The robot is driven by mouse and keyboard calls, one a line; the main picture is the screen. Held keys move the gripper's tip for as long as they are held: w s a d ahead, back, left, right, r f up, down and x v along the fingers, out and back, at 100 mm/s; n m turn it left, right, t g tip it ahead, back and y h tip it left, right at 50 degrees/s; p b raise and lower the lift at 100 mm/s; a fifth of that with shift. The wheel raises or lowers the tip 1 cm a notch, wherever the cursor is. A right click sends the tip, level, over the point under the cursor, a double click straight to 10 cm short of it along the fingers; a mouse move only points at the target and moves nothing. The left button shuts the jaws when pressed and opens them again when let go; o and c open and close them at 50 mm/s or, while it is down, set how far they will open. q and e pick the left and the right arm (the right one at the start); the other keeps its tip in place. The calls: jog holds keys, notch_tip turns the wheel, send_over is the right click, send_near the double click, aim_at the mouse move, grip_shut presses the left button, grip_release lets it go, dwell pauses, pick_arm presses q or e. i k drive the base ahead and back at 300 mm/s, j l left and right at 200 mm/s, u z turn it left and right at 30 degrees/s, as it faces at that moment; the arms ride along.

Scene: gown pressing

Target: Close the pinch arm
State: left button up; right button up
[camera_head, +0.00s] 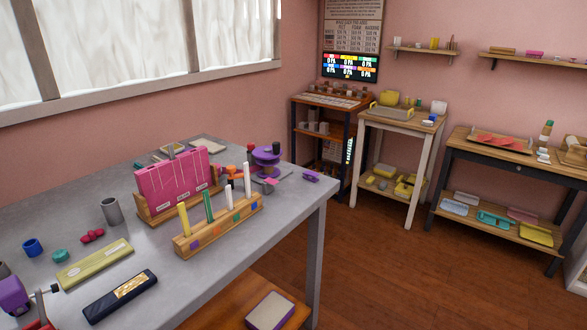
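I cannot tell for sure which part is the pinch arm. A purple device with round stacked parts and a dark knob (267,160) stands at the far right end of the grey table (225,262). Orange-red pieces (233,171) lie beside it on its left. Another purple device (14,295) with a thin metal rod is cut off at the lower left edge, beside a dark and red part (43,312). Whether either has an open arm is too small to tell. Neither of my grippers is in view.
A pink panel (172,184) stands in a wooden holder, and a wooden rack (218,225) holds several coloured sticks. A grey cup (111,211), a blue ring (33,247), a yellow-green bar (94,264) and a dark case (120,296) lie nearer.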

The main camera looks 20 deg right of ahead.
aim_at(230, 170)
jog(key=z, duration=0.4)
jog(key=i+l+u, duration=0.35)
jog(key=l, duration=0.3)
jog(key=i+l+u, duration=0.15)
jog(key=l, duration=0.2)
